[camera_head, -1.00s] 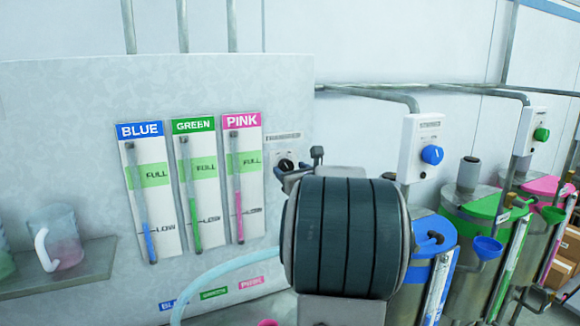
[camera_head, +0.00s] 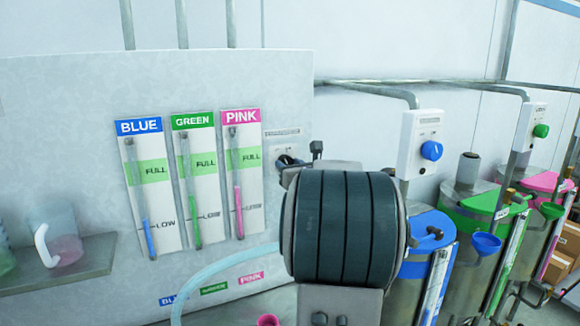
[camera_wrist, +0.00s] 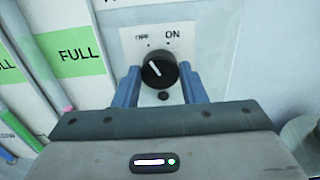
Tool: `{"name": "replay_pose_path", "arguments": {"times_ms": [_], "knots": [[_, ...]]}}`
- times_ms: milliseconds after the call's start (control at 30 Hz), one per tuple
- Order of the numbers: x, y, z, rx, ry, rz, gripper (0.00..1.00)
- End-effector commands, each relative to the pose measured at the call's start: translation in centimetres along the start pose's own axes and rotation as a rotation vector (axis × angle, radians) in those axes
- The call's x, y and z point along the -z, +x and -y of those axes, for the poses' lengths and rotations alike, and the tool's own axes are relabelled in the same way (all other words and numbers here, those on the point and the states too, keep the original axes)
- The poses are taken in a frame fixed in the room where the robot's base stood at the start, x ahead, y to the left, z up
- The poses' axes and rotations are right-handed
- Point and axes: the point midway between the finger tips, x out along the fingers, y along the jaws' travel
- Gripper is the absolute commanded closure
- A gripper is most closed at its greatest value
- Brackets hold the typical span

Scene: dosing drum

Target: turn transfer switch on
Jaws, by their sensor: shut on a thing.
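The transfer switch is a black round knob (camera_wrist: 159,70) on a pale plate marked OFF on the left and ON on the right. Its white pointer line tilts up and to the left, toward OFF. My gripper (camera_wrist: 160,82) has its two blue-grey fingers on either side of the knob, shut on it. In the head view the knob (camera_head: 284,160) is partly hidden by my wrist, and the fingers are mostly hidden.
Blue, green and pink level gauges (camera_head: 195,185) hang left of the switch. A pale hose (camera_head: 225,263) runs below. A shelf (camera_head: 60,270) with jugs is at far left. Colored drums (camera_head: 430,230) and knob boxes (camera_head: 422,143) stand to the right.

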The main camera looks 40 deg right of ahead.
Motion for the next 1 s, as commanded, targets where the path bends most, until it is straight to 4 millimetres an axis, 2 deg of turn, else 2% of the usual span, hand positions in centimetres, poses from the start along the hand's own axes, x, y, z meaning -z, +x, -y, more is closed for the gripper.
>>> {"name": "replay_pose_path", "arguments": {"times_ms": [267, 1000], "knots": [[0.03, 0.02, -0.05, -0.002, 0.187, -0.001, 0.85], [-0.02, 0.0, 0.08, -0.001, 0.835, -0.002, 0.85]]}}
